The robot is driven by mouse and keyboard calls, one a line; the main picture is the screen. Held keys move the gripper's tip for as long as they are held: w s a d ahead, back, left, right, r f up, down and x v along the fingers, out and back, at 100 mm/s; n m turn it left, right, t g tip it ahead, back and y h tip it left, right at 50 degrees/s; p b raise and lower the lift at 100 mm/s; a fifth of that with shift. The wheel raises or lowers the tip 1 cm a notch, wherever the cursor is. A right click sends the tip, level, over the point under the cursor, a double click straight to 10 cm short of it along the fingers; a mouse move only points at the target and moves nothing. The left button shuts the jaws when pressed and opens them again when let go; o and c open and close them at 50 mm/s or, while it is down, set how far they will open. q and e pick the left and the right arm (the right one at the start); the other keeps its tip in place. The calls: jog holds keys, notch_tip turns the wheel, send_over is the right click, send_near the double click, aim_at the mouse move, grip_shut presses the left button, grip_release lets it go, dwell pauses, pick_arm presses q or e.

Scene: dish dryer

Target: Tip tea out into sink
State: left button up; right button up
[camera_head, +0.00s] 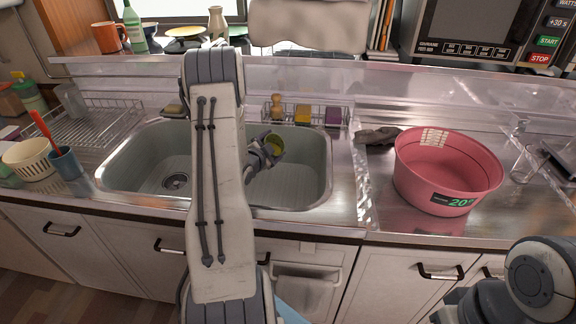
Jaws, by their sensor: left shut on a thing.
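My left gripper (262,158) is over the right part of the sink (312,190) and shut on a small green cup (277,143). The cup looks tilted, with its yellow-green inside partly showing. I cannot tell whether any tea is in it. My left arm crosses in front of the sink and hides its middle. The round drain (176,181) shows in the left part of the sink. Part of my right arm shows at the lower right, but its gripper is not in view.
A pink tub (447,178) stands on the counter right of the sink, beside a dark glove-like item (378,137). A wire rack (95,126), a cream basket (28,160) and a blue cup (66,164) are at left. A caddy with sponges (304,115) sits behind the sink.

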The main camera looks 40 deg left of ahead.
aim_at(278, 138)
pick_arm(q)
jog(key=shift+r+m+t+y+b, duration=0.3)
jog(key=shift+r+m+y+b, duration=0.4)
jog(key=shift+m, duration=0.3)
dwell(0.8)
jog(key=shift+d+r+m+t+y+b, duration=0.25)
jog(key=shift+r+m+y+b, duration=0.2)
jog(key=shift+m, duration=0.65)
dwell(1.0)
jog(key=shift+d+r+b, duration=0.1)
jog(key=shift+b, duration=0.2)
jog(key=shift+d+r+m+t+b, duration=0.35)
jog(key=shift+d+m+b, duration=0.3)
jog(key=shift+b, duration=0.6)
jog(key=shift+d+r+m+t+y+b, duration=0.15)
jog(key=shift+r+m+t+y+b, duration=0.15)
jog(key=shift+m+b, duration=0.9)
jog(key=shift+d+r+m+t+b, duration=0.15)
jog(key=shift+r+m+b, duration=0.1)
jog(key=shift+r+b, duration=0.35)
jog(key=shift+d+r+m+t+b, duration=0.2)
jog(key=shift+r+b, duration=0.2)
jog(key=shift+b, duration=0.25)
